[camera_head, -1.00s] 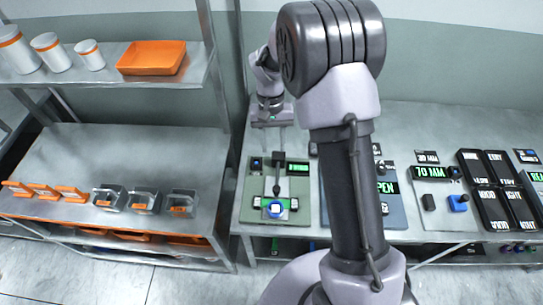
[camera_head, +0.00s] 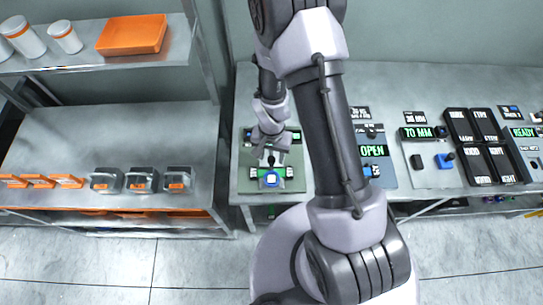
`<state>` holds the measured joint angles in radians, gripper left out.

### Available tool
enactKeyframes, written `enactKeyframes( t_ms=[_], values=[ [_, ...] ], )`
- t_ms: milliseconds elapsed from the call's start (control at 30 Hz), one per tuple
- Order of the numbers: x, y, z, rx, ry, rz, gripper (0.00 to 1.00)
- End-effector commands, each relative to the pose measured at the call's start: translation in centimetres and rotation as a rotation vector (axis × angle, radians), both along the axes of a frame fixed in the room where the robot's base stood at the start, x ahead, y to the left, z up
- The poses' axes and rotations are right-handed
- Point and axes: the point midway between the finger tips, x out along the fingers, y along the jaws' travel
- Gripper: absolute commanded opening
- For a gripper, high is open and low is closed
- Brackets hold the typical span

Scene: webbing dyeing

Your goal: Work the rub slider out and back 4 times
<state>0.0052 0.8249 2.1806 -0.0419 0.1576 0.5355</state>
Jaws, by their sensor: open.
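The rub device is a green-grey plate (camera_head: 244,182) at the left end of the right-hand bench. A blue piece with a white top (camera_head: 271,179) sits near its front edge, between green-lit parts. A dark knob (camera_head: 271,160) stands just behind that piece; I take it to be the slider's handle. My gripper (camera_head: 271,152) is directly over the plate, pointing down at the knob. Its jaws are open. The fingertips are small and close to the knob, and I cannot tell whether they touch it. My wrist hides the back of the plate.
To the right stand a panel reading OPEN (camera_head: 371,152), a 70 MM station with a blue block (camera_head: 445,161), and black labelled tiles (camera_head: 480,155). A left bench (camera_head: 100,135) holds grey bins and orange holders. A shelf above carries white jars and an orange tray (camera_head: 133,34).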

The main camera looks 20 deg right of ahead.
Motion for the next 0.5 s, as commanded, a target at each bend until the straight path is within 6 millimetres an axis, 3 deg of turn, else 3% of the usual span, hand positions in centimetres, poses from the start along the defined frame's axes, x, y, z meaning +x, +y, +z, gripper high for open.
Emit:
enactKeyframes(
  t_ms=[367,500],
  values=[
    [0.02,0.00,-0.94,-0.001,-0.001,0.001,0.46],
    [0.03,0.01,-0.93,0.000,0.000,0.001,0.21]
  ],
)
